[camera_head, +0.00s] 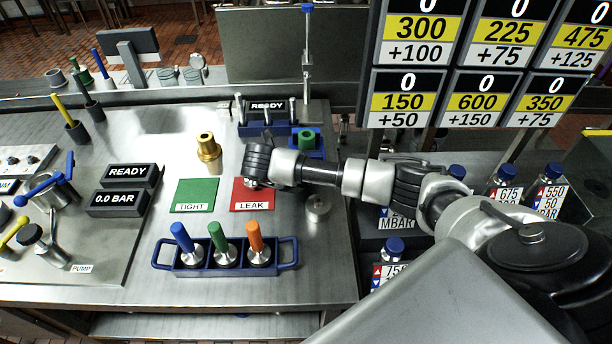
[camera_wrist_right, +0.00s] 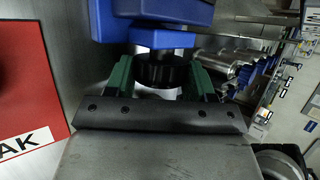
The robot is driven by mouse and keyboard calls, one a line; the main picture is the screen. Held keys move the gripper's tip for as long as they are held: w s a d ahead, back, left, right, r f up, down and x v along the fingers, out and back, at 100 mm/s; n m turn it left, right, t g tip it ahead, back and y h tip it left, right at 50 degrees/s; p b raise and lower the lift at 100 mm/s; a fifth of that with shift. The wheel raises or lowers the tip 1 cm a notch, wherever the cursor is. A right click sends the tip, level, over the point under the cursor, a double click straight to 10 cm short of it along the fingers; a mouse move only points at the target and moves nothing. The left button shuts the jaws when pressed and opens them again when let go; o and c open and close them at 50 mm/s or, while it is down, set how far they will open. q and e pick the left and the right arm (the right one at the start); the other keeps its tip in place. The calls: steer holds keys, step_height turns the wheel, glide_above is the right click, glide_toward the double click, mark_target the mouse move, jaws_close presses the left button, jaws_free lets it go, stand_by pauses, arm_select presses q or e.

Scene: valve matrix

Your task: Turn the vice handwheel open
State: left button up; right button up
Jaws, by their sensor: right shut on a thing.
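The blue vice (camera_head: 318,153) stands on the steel bench behind my right forearm, with a green round part (camera_head: 306,136) on it. In the right wrist view its blue body (camera_wrist_right: 165,12) fills the top. The black ribbed handwheel (camera_wrist_right: 162,70) sits just below the blue part. My right gripper (camera_wrist_right: 162,78) has its green fingers on either side of the handwheel and is shut on it. In the head view my right wrist hangs over the red LEAK mat (camera_head: 248,204), and the fingers and handwheel are hidden. My left gripper is not in view.
A green TIGHT mat (camera_head: 194,196), a brass fitting (camera_head: 208,150) and a blue rack (camera_head: 200,270) with three coloured-handled tools stand left and in front. A blue READY unit (camera_head: 252,128) stands behind my wrist. A steel knob (camera_head: 318,208) sits right of the LEAK mat.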

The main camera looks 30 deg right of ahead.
steer(key=o, duration=0.7)
steer(key=shift+c, duration=0.2)
steer(key=p+v, duration=0.6)
steer(key=v, duration=0.4)
steer(key=shift+a+r+p, duration=0.25)
steer(key=shift+a+p, duration=0.05)
